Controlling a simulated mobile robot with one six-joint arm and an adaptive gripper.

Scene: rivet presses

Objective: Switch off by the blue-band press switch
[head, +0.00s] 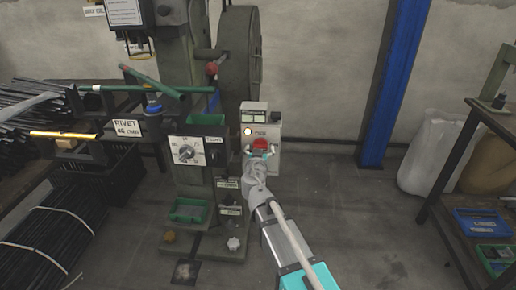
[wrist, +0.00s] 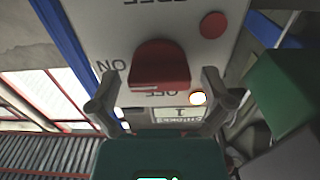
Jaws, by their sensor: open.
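The press (head: 180,60) stands left of centre in the head view, with a blue band (head: 153,107) around a post at its front. A pale switch box (head: 273,160) at its right side carries a red switch knob (head: 260,144) and a lit lamp (head: 247,131). My gripper (head: 258,156) is just in front of the knob. In the wrist view the red knob (wrist: 160,62) lies between the open fingers of my gripper (wrist: 158,80), with a gap on each side. ON and OFF lettering appears upside down, and the lamp (wrist: 198,98) glows. I cannot tell the knob's setting.
A dial panel (head: 187,151) and a green bin (head: 189,210) are on the press's front. Bundled rods (head: 45,235) lie at left. A blue column (head: 395,85) stands behind, and a workbench (head: 455,160) is at right. The floor between press and bench is clear.

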